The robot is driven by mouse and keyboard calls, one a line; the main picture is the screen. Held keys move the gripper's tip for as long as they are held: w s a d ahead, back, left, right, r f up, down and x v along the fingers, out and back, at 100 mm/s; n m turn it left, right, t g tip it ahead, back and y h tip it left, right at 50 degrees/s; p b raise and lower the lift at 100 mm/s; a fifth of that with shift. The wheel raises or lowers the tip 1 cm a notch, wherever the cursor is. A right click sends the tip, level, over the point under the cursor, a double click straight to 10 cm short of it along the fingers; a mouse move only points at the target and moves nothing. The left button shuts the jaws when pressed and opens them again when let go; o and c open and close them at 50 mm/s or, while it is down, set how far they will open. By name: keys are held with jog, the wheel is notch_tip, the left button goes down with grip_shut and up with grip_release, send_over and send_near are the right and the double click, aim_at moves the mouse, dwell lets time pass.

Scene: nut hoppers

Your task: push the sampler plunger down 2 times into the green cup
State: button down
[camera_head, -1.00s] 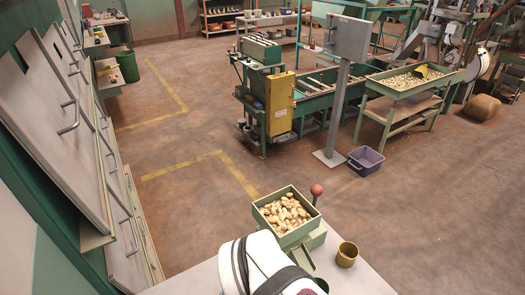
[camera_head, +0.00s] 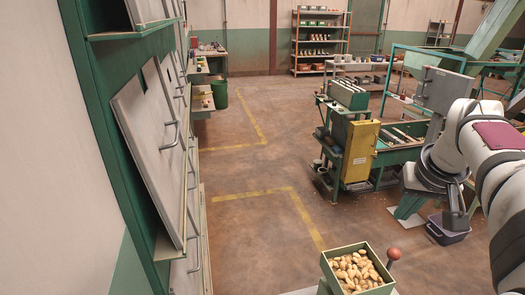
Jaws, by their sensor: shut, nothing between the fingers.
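The sampler shows at the bottom edge as a green hopper (camera_head: 329,268) full of light brown nuts. The plunger's red ball knob (camera_head: 393,254) stands up beside it on the right. The sampler's lower part and the green cup are outside the picture. My gripper (camera_head: 456,224) hangs from my white arm at the right, pointing down, dark grey and small in view. It is shut and empty. In the picture it is above and to the right of the red knob, clearly apart from it.
A yellow-fronted green machine (camera_head: 360,152) stands beyond the sampler. A purple bin (camera_head: 446,236) lies on the floor, partly behind my gripper. Grey panels (camera_head: 150,150) line the left wall. The floor between wall and machine is open.

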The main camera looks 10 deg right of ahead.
jog(key=d, duration=0.1)
jog(key=d+r, duration=0.1)
jog(key=d, duration=0.1)
jog(key=shift+d, duration=0.3)
send_over(396, 251)
jog(key=w, duration=0.1)
jog(key=f, duration=0.9)
jog(key=shift+w+d+f, duration=0.2)
jog(key=shift+d, duration=0.15)
jog(key=f, duration=0.2)
jog(key=s+f, duration=0.1)
jog(key=shift+a, duration=0.25)
jog(key=shift+s+f, duration=0.15)
jog(key=shift+f, duration=0.15)
